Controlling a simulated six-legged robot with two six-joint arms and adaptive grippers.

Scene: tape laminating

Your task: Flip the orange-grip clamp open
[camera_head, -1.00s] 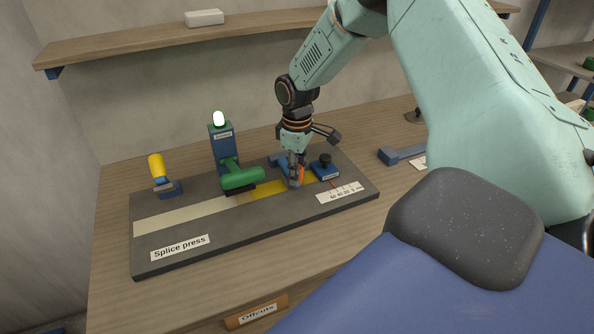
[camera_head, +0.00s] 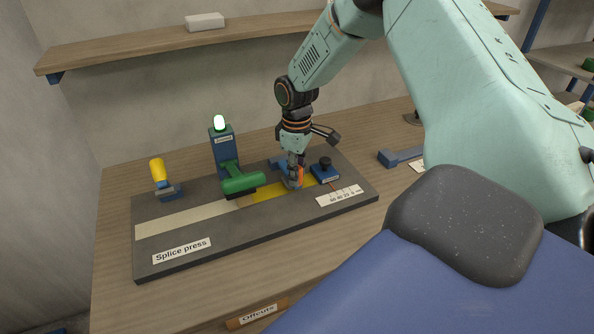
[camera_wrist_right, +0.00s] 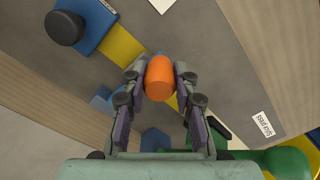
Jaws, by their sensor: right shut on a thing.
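The orange-grip clamp stands on the grey splice press plate (camera_head: 215,252), right of the green press handle. Its orange grip (camera_wrist_right: 160,78) sits between my right gripper's two fingers (camera_wrist_right: 160,82) in the right wrist view. In the head view the orange grip (camera_head: 300,174) shows as a small patch at the fingertips of my right gripper (camera_head: 295,180). The right gripper is shut on the grip, low over the plate. Much of the clamp's body is hidden by the fingers. My left gripper is not in view.
A yellow-grip clamp (camera_head: 157,172) stands upright at the plate's left. The green press handle (camera_head: 243,183) and its blue post (camera_head: 222,150) are just left of my right gripper. A blue block with a black knob (camera_head: 325,169) is close on the right. Tape (camera_head: 180,218) runs along the plate.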

